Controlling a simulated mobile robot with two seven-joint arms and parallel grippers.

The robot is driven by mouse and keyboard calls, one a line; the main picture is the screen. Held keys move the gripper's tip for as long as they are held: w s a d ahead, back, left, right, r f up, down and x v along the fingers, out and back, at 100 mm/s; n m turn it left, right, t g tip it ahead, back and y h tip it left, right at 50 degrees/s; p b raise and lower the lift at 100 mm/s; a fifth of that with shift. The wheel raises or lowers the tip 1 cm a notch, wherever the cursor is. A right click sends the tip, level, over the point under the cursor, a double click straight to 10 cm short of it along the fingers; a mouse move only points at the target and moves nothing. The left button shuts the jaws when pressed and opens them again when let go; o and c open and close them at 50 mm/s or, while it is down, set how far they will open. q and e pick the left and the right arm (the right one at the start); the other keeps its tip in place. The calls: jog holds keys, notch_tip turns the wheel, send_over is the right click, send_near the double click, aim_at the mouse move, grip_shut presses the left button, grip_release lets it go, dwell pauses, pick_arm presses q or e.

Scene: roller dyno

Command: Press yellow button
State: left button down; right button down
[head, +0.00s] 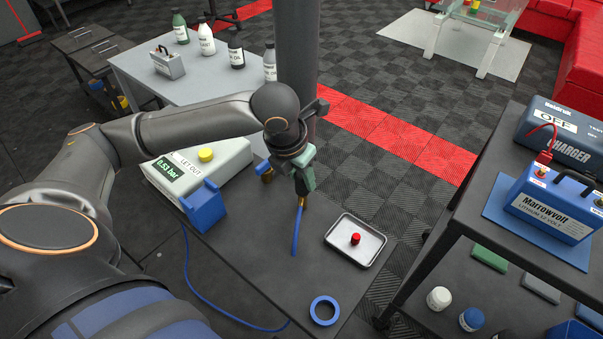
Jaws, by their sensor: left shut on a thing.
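The yellow button (205,154) sits on top of a pale box (225,155) labelled "LET OUT", with a green display reading about 0.53 bar. My left gripper (301,190) is to the right of the button, apart from it, above the dark bench. My left forearm passes behind and above the box, and the button stays visible. My right gripper is not in view.
A blue holder (204,205) stands against the box's front. The dark bench (255,255) also bears a metal tray (367,254) with a red cap (355,239) and a blue ring (324,311). A dark post (296,50) rises behind my gripper. A battery cart stands right.

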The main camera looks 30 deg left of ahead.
pick_arm(q)
jog(key=shift+f, duration=0.25)
jog(key=shift+c, duration=2.2)
grip_release()
jog(key=p+v, duration=0.4)
jog(key=v, duration=0.8)
jog(key=shift+r, duration=0.3)
jog(key=shift+s, duration=0.1)
